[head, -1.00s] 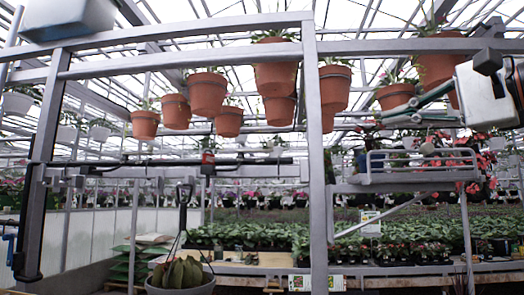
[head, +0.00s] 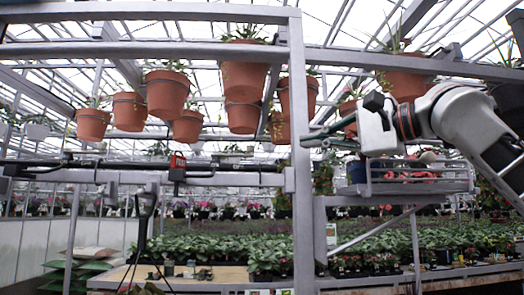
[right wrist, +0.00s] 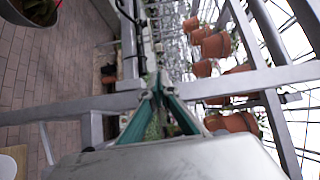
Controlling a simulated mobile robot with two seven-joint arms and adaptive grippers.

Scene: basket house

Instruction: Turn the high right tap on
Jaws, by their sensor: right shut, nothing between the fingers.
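A small red fitting, which looks like a tap (head: 177,162), sits on the dark horizontal pipe (head: 110,167) left of the grey post in the head view. I cannot tell whether it is on or off. My right gripper (head: 305,142) reaches in from the right. Its green-grey fingers are closed together and empty, and their tips lie at the grey post in the picture, right of the red fitting and apart from it. In the right wrist view the closed fingertips (right wrist: 154,84) point toward the grey frame. My left gripper is not in view.
A grey post (head: 301,180) and top beam (head: 150,50) form a frame. Terracotta pots (head: 245,85) hang above the pipe. A wire shelf (head: 410,178) is below my right arm. A black-handled tool (head: 145,215) stands below the pipe, before a plant bench.

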